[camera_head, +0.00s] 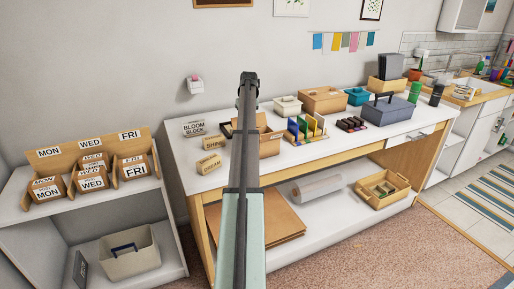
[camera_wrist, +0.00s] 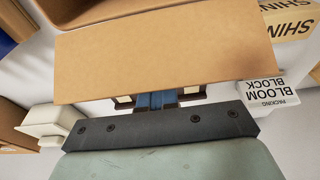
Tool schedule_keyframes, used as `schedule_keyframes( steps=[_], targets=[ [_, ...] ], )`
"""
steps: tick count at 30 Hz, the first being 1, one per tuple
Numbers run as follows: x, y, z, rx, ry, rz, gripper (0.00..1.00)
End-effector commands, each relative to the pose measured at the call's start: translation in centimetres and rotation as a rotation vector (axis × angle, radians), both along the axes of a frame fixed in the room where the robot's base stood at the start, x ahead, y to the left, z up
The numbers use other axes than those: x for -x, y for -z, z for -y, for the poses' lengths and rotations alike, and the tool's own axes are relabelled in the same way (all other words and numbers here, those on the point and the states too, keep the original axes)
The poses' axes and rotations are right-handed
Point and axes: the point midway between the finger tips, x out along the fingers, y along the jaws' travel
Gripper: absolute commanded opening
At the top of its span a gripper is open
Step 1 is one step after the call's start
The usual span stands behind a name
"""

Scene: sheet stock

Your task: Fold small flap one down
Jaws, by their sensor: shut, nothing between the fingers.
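A tan cardboard box (camera_head: 271,145) stands on the white worktop, partly hidden behind my arm in the head view. In the wrist view a broad tan cardboard flap (camera_wrist: 165,62) spans the upper middle. I cannot tell for sure which of the box's flaps it is.
A "BLOOM BLOCK" packing block (camera_head: 194,127) and small labelled blocks (camera_head: 211,163) stand left of the box. An upright colored sorter (camera_head: 306,128) stands close on the right. Behind are a white box (camera_head: 287,105) and a cardboard tray (camera_head: 324,100).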

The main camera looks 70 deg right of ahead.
Motion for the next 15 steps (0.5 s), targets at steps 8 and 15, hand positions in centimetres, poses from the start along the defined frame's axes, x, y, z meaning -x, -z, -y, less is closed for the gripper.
schedule_keyframes(
  steps=[8,15],
  targets=[
    [0.42,-0.40,-0.44,0.000,0.000,0.000,0.00],
    [0.58,-0.54,-0.58,0.000,0.000,0.000,0.00]
  ],
)
